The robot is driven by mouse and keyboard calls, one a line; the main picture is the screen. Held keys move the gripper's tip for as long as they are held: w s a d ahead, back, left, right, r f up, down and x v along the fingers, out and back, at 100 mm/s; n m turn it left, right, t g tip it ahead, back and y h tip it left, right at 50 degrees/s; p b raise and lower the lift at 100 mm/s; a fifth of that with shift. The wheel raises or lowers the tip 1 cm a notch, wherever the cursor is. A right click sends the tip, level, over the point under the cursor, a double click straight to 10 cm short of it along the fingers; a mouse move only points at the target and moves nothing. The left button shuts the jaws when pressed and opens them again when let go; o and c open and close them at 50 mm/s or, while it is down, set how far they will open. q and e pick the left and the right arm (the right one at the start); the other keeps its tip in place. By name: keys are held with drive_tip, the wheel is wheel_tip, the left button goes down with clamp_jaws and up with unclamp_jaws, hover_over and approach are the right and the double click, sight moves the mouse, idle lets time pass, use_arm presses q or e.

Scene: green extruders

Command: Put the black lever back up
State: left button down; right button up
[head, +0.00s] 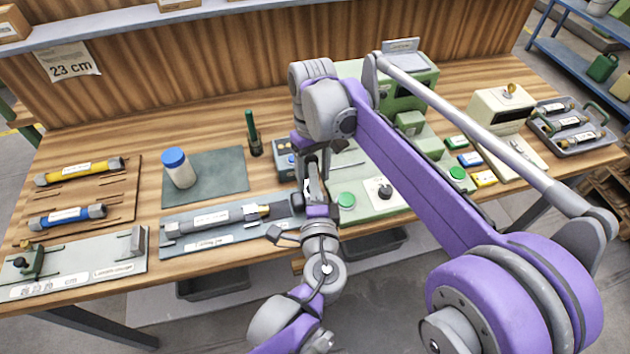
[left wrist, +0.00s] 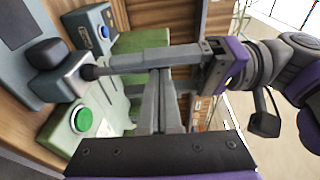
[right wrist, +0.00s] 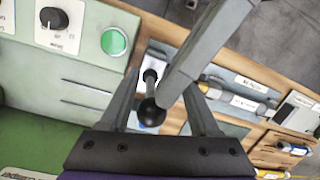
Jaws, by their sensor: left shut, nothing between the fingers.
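The black lever's round knob (right wrist: 148,113) and short stem show in the right wrist view, by a pale plate beside the green button (right wrist: 114,41). My right gripper (right wrist: 161,80) is open around the knob, one finger on each side, with gaps visible. My left gripper (head: 311,183) is shut and empty, close to the right gripper. Its grey fingers (left wrist: 161,100) lie together in the left wrist view. In the head view both grippers hide the lever; its exact tilt is unclear.
The green panel holds a green button (head: 346,200) and black dial (head: 385,191). A grey clamp fixture with a tube (head: 215,218) lies left of the grippers. A blue-grey box (head: 287,163) stands close behind. A blue-capped jar (head: 180,170) stands on a mat.

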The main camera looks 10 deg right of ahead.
drive_tip(key=shift+w+d, duration=0.1)
drive_tip(key=shift+w, duration=0.05)
drive_tip(key=r, duration=0.3)
drive_tip(key=w+r, duration=0.1)
drive_tip(key=r, duration=0.7)
drive_tip(key=shift+w+d, duration=0.1)
drive_tip(key=shift+w, duration=0.2)
drive_tip(key=shift+d+r, duration=0.1)
drive_tip(key=shift+r, duration=0.2)
drive_tip(key=shift+s+d+f, duration=0.1)
drive_tip(key=shift+d+f, duration=0.1)
drive_tip(key=shift+d, duration=0.05)
drive_tip(key=s+d+f+m+t, duration=0.1)
drive_tip(key=s+d+f+t, duration=0.2)
drive_tip(key=s+f, duration=0.6)
drive_tip(key=s+d+f+m+t, duration=0.2)
drive_tip(key=s+d+f+t, duration=0.1)
drive_tip(key=s+f, duration=0.7)
drive_tip(key=shift+s+f+m+t, duration=0.25)
drive_tip(key=shift+f+m+t, duration=0.05)
drive_tip(key=shift+f+t, duration=0.35)
